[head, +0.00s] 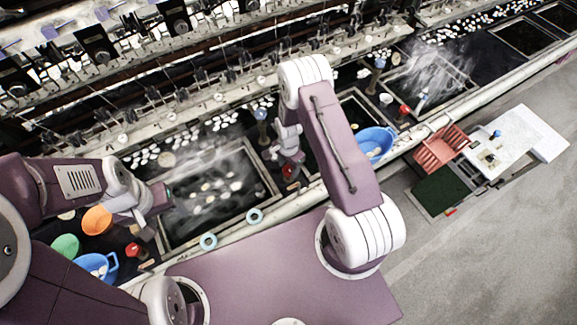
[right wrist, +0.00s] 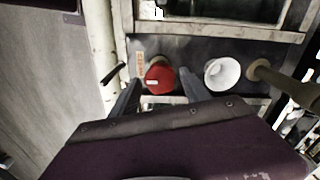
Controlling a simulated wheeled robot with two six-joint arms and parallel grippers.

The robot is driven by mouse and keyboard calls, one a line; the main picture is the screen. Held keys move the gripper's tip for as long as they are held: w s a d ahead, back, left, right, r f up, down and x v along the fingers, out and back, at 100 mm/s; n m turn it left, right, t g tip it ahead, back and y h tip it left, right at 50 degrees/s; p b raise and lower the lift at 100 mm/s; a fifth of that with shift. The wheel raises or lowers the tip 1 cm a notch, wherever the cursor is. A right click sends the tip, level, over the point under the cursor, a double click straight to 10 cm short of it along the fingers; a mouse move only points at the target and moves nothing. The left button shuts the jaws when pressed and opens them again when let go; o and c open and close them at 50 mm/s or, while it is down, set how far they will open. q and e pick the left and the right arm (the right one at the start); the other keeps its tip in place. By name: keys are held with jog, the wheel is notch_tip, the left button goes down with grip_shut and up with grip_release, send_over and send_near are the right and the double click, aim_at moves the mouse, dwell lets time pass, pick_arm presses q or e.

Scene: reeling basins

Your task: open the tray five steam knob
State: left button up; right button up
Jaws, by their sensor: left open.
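A red steam knob (right wrist: 159,78) sits on the dark ledge in the right wrist view, beside a small orange label. In the head view the red knob (head: 290,172) shows just below my right gripper (head: 291,157). The right gripper's fingers (right wrist: 159,88) stand apart, one on each side of the knob; I cannot tell whether they touch it. A steaming basin (head: 210,190) with floating cocoons lies left of this knob. My left gripper (head: 150,207) is open and empty at that basin's left edge. I cannot read any tray number.
A white cup (right wrist: 222,74) and a tan-handled tool (right wrist: 262,70) stand right of the knob. Blue bowls (head: 374,142), an orange bowl (head: 97,220), a green bowl (head: 65,246) and other red knobs (head: 404,110) line the ledge.

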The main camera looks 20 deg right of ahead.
grip_shut()
jog(key=shift+n, duration=0.3)
jog(key=n+b, duration=0.1)
jog(key=n, duration=0.1)
jog(key=shift+f+n+b, duration=0.1)
jog(key=shift+n+b, duration=0.3)
jog(key=n+b, duration=0.1)
jog(key=n, duration=0.3)
jog(key=shift+n+b, duration=0.3)
jog(key=shift+b, duration=0.05)
jog(key=n+b, duration=0.1)
jog(key=n, duration=0.3)
jog(key=n+b, duration=0.1)
jog(key=n, duration=0.4)
jog(key=shift+n, duration=0.3)
